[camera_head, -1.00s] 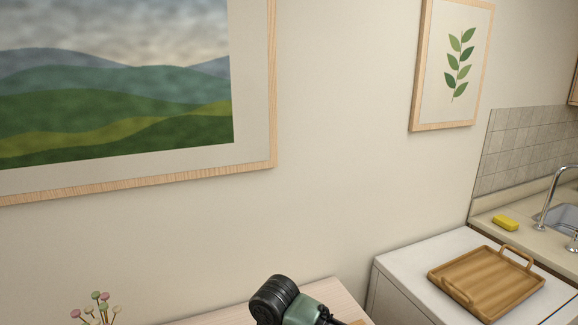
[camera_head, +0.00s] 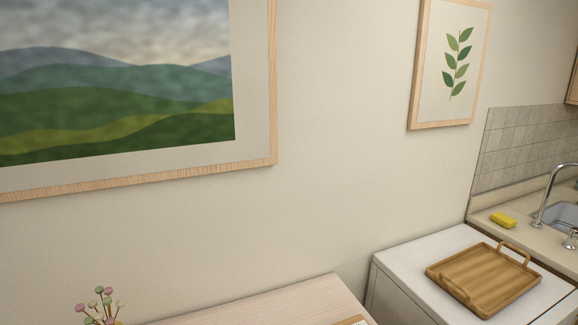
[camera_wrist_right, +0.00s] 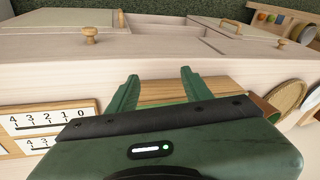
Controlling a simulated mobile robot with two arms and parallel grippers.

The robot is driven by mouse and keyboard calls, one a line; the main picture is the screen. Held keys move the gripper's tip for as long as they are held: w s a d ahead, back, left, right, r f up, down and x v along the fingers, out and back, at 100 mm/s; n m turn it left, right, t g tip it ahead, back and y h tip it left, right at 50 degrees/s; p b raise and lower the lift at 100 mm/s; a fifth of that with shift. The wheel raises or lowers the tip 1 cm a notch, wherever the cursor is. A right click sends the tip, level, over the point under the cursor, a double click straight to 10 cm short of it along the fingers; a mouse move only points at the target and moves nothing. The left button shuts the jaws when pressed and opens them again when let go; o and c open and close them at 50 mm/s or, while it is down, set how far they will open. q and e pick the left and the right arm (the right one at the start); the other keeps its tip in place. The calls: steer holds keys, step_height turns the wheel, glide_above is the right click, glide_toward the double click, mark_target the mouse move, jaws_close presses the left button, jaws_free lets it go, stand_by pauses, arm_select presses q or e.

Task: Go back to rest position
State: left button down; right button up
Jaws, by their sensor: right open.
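My right gripper (camera_wrist_right: 159,76) shows in the right wrist view. Its two green fingers are apart and nothing is between their tips. They point toward a pale wooden furniture front (camera_wrist_right: 220,70). Neither of my grippers shows in the head view, and my left gripper is in no frame.
In the wrist view, number boards (camera_wrist_right: 48,115) lie left of the gripper, and a round wooden piece (camera_wrist_right: 287,97) is on the right. In the head view, a wooden tray (camera_head: 484,278) sits on a white counter, right of a pale tabletop (camera_head: 270,304) and flowers (camera_head: 100,302).

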steer(key=s+d+m+t+h, duration=0.1)
steer(key=s+d+m, duration=0.1)
steer(key=s+d, duration=0.5)
steer(key=s+d+f+m+t+h, duration=0.1)
steer(key=s+d+m, duration=0.15)
steer(key=d, duration=0.75)
steer(key=s+d+m+t+h, duration=0.1)
steer(key=s+d+h, duration=0.1)
steer(key=s+d, duration=0.55)
step_height(320, 180, down, 27)
steer(key=w+g+b, duration=0.1)
steer(key=b, duration=0.1)
steer(key=s+d+f+b, duration=0.1)
steer(key=s+d+f, duration=0.1)
steer(key=s+f, duration=0.6)
steer(key=s+d+f+g+b, duration=0.1)
steer(key=s+f, duration=0.8)
steer(key=f, duration=0.2)
steer(key=shift+s+d+f, duration=0.3)
steer(key=shift+d+f, duration=0.05)
steer(key=shift+d, duration=0.05)
steer(key=shift+n, duration=0.25)
